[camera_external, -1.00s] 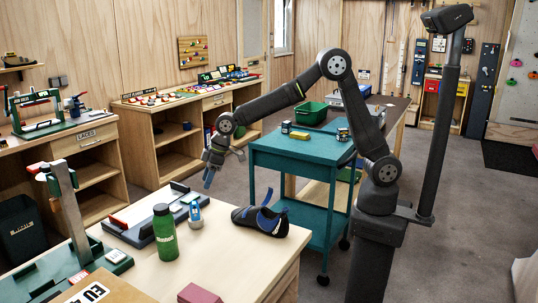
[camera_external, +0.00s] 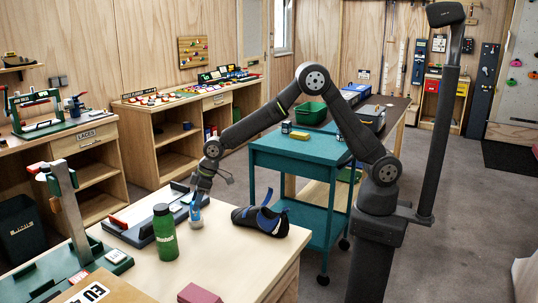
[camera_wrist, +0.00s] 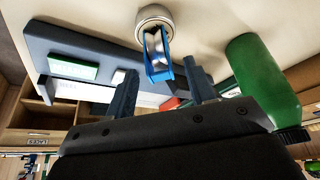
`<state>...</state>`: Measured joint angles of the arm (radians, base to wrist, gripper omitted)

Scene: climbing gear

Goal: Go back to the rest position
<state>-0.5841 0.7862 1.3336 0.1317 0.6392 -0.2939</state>
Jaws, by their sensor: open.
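My gripper (camera_external: 198,198) is low over the light wooden table, at the small blue-and-white device (camera_external: 196,217), which stands upright on the tabletop. In the wrist view my gripper (camera_wrist: 162,82) has its two fingers apart. The device (camera_wrist: 155,48), with a round pale end and a blue frame, shows between and beyond the fingertips. I cannot tell whether either finger touches it.
A green bottle (camera_external: 165,232) stands close by, left of the device in the external view. A dark tray-like fixture (camera_external: 153,222) lies behind it. A climbing shoe (camera_external: 260,220) lies to the right. A teal cart (camera_external: 298,150) stands beyond the table.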

